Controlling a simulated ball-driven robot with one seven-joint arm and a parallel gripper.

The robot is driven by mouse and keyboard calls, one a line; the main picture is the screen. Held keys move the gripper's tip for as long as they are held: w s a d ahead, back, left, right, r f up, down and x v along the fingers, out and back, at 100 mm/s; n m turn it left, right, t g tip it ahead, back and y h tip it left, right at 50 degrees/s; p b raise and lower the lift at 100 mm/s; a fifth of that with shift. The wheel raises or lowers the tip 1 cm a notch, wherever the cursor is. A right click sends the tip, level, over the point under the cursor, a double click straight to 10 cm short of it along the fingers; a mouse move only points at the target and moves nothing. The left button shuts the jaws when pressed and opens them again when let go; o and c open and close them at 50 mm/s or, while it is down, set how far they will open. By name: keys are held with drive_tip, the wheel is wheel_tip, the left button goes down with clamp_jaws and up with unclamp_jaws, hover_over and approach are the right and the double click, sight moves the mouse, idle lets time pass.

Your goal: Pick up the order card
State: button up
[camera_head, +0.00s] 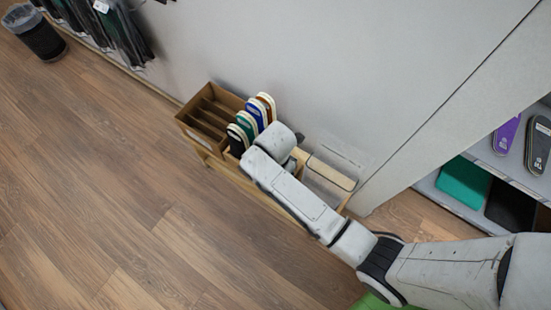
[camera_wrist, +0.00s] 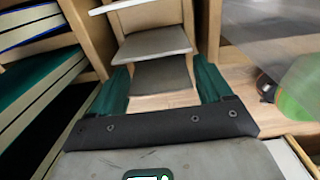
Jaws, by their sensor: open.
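My gripper (camera_wrist: 162,84) is open in the wrist view, with its two teal fingers apart and nothing seen held between them. Grey flat panels (camera_wrist: 153,43) stand in a stepped row between wooden dividers just beyond and between the fingers. I cannot tell whether one of them is the order card. In the head view my arm reaches over the wooden rack, and its end hides the gripper and part of the rack. A pale, clear-looking panel (camera_head: 331,172) with a wooden edge stands at the rack's right end, against the wall.
A wooden compartment box (camera_head: 192,127) and several upright insoles (camera_head: 251,117) stand left of my arm's end; insole edges (camera_wrist: 38,85) fill the wrist view's left. Shelves with a green pad (camera_head: 464,183) are at right. A bin (camera_head: 38,36) stands far left. The floor in front is clear.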

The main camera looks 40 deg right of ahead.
drive_tip(key=shift+c, duration=0.3)
drive_tip(key=c, duration=0.7)
wheel_tip(320, 180, up, 10)
drive_tip(key=p, duration=0.3)
drive_tip(key=shift+r+p, duration=0.1)
drive_tip(key=shift+p, duration=0.25)
